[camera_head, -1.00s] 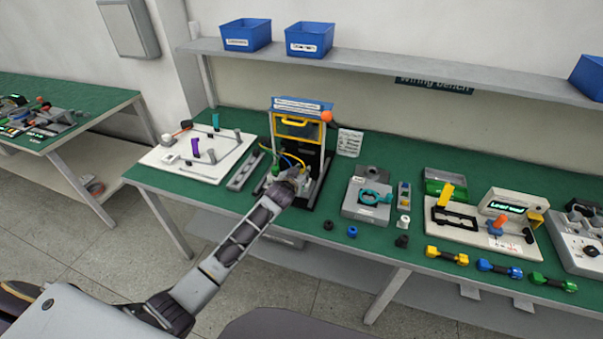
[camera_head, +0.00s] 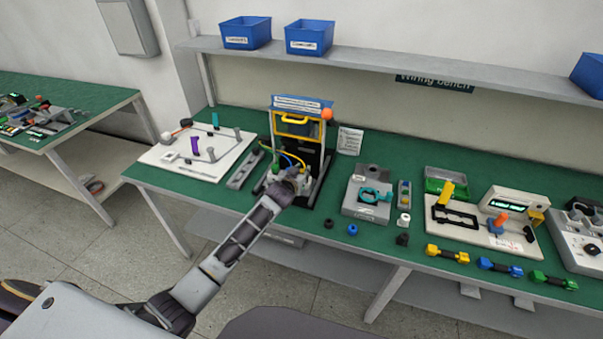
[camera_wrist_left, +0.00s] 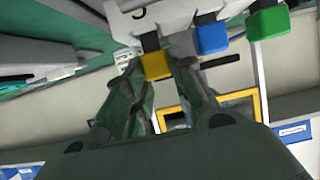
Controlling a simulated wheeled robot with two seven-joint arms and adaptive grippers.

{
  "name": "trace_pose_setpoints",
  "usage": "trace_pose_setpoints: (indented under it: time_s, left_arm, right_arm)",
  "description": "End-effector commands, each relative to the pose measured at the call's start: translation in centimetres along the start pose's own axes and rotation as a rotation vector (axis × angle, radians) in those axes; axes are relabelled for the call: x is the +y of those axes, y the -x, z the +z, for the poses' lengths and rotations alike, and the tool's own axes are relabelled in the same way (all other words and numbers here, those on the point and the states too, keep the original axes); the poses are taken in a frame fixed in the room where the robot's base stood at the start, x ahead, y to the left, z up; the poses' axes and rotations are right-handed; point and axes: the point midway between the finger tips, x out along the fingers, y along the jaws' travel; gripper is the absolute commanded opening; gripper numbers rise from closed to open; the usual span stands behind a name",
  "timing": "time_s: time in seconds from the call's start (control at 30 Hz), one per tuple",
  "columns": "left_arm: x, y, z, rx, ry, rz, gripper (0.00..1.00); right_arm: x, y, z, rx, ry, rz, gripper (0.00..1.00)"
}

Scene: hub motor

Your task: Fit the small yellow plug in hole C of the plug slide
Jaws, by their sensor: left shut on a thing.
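My left gripper (camera_head: 283,188) is at the front foot of the test stand (camera_head: 300,122) in the head view. In the left wrist view my left gripper (camera_wrist_left: 160,78) has its fingers on either side of the small yellow plug (camera_wrist_left: 155,66) and is shut on it. The yellow plug is at the near edge of the pale plug slide (camera_wrist_left: 178,12), in line with a blue plug (camera_wrist_left: 212,38) and a green plug (camera_wrist_left: 268,22). A dark stem shows between it and the slide. I cannot tell how deep it sits, and no hole letters are readable. My right gripper is out of view.
The stand's yellow-framed window (camera_head: 295,120) and yellow and blue cables (camera_head: 290,160) are close to my left gripper. A white board (camera_head: 200,155) is to the left. A grey fixture (camera_head: 368,205) and small loose caps (camera_head: 352,230) are to the right.

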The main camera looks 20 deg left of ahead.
Motion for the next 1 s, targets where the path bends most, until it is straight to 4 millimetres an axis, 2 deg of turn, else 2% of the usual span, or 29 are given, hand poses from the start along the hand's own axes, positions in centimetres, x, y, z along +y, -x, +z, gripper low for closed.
trace_pose_setpoints:
  time_s: [0.87,0.9,1.0]
  left_arm:
    - [0.00,-0.42,1.02,0.000,0.000,0.000,0.06]
    - [0.00,-0.43,1.04,0.000,0.000,0.000,0.26]
    - [0.00,-0.42,1.01,0.000,0.000,0.000,0.39]
  right_arm:
    - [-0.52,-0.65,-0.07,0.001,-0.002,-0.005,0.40]
    - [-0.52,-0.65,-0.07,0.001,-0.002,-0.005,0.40]
    - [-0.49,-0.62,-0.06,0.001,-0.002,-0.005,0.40]
